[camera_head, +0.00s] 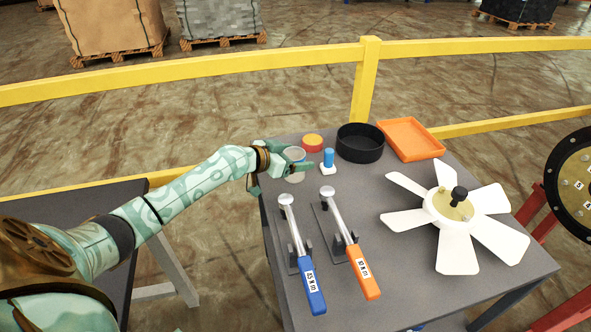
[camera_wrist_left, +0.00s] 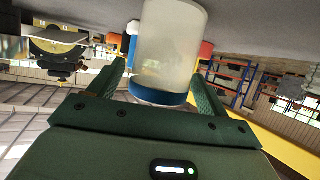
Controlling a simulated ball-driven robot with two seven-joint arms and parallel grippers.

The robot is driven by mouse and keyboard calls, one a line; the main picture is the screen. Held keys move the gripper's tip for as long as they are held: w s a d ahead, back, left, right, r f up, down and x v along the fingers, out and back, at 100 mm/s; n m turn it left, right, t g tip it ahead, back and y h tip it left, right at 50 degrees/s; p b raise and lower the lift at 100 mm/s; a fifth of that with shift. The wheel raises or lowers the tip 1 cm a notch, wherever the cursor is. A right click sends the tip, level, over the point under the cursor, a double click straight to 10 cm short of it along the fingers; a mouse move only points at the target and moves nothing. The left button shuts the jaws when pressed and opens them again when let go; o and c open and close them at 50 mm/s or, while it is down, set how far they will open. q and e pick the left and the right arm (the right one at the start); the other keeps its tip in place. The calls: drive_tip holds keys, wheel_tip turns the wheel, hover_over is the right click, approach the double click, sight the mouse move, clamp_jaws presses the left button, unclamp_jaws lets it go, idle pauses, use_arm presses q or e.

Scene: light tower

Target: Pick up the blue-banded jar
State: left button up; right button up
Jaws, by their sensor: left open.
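The blue-banded jar (camera_head: 296,154) stands near the table's left back edge, partly hidden by my left gripper (camera_head: 289,160). In the left wrist view the jar (camera_wrist_left: 172,45) is pale and translucent, with a blue band near its end closest to the gripper. It appears between the two green fingers, which are spread on either side of it. The left gripper is open, and I cannot tell whether a finger touches the jar. My right gripper is in neither view.
A red-and-yellow round piece (camera_head: 312,143), a small blue-topped piece (camera_head: 328,158) and a black round tray (camera_head: 360,143) stand close by. A yellow railing (camera_head: 220,66) runs behind.

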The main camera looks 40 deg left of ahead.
use_arm(q)
drive_tip(key=shift+c, duration=0.9)
drive_tip(key=c, duration=0.9)
